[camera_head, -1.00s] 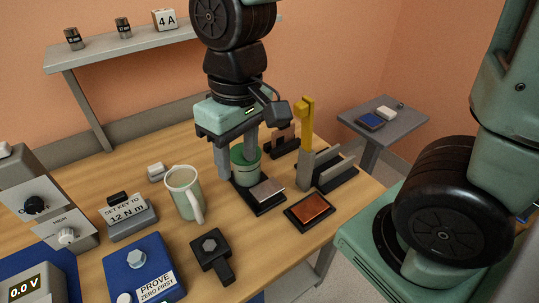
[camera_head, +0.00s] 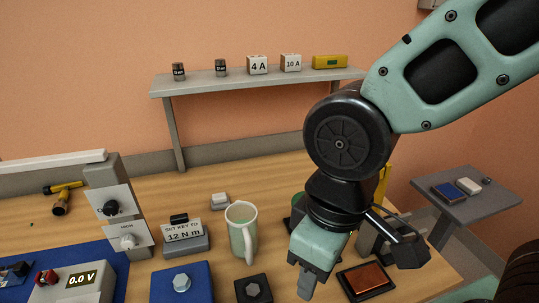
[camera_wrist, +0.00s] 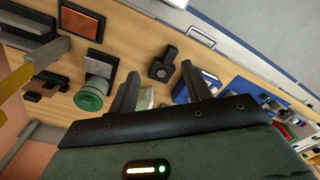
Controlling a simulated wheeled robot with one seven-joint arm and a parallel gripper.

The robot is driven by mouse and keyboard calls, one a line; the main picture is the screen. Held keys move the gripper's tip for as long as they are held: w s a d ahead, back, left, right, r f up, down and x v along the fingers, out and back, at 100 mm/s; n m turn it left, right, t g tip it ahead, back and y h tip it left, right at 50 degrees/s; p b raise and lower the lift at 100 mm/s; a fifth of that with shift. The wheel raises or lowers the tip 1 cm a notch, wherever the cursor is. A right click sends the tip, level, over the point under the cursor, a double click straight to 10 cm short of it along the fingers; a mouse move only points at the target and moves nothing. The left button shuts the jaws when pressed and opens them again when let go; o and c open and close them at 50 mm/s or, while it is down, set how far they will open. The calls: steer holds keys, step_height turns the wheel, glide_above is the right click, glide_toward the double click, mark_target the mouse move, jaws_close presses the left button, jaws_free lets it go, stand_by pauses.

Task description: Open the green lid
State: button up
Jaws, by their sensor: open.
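The green lid (camera_wrist: 88,102) shows in the wrist view as a round green disc on the end of a pale, short cylinder (camera_wrist: 99,68). It looks seated on the cylinder. In the head view only a green sliver (camera_head: 297,203) shows behind my arm. My gripper (camera_wrist: 156,80) is open and empty in the wrist view, with its fingers apart. The lid lies to the left of both fingers there, not between them. In the head view my gripper (camera_head: 305,284) hangs in front of the lid, and its fingers are partly hidden.
A pale mug (camera_head: 242,231) stands left of my gripper. A copper plate on a dark base (camera_head: 367,279) lies to the right, near a yellow upright (camera_head: 383,184). A blue block with a bolt (camera_head: 182,284) and a black block (camera_head: 254,288) lie in front.

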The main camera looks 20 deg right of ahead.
steer(key=w+d+r+m+p, duration=0.2)
steer(key=w+d+m, duration=0.3)
steer(key=w, duration=0.7)
steer(key=w+d+r+m+p, duration=0.25)
steer(key=w+d, duration=0.45)
steer(key=w, duration=0.5)
steer(key=shift+h, duration=0.3)
step_height(320, 180, down, 17)
steer(key=shift+w+a+r+p, duration=0.15)
steer(key=shift+p, duration=1.05)
jaws_close()
